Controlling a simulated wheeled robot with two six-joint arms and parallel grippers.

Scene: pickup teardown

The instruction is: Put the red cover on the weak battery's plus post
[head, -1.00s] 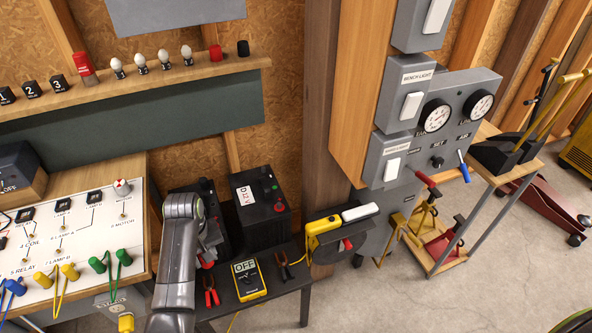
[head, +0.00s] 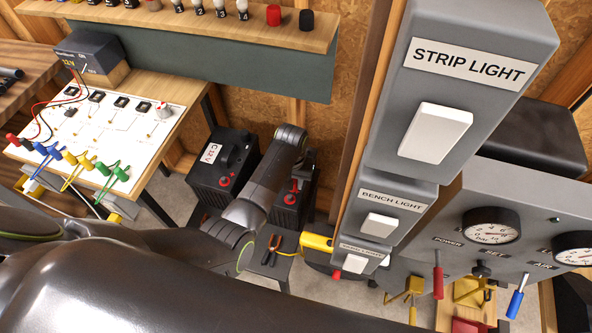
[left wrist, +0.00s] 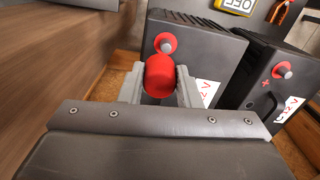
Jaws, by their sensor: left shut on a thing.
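My left gripper (head: 297,178) is shut on a red cover (left wrist: 160,76), a rounded cap held between its two fingers in the left wrist view. Just beyond the cap there is a dark battery (left wrist: 195,50) with a red-ringed grey post (left wrist: 166,43); the cap looks apart from this post. A second battery (left wrist: 245,95) beside it has its own red-ringed post (left wrist: 282,71) with a plus mark. In the head view, the left battery (head: 205,178) is labelled C 12V, and my arm partly hides the right battery (head: 285,217). My right gripper is out of view.
A shelf (head: 200,28) above holds another red cap (head: 273,15) and a black cap (head: 306,20). Grey switch boxes (head: 445,110) stand close to the right of my left arm.

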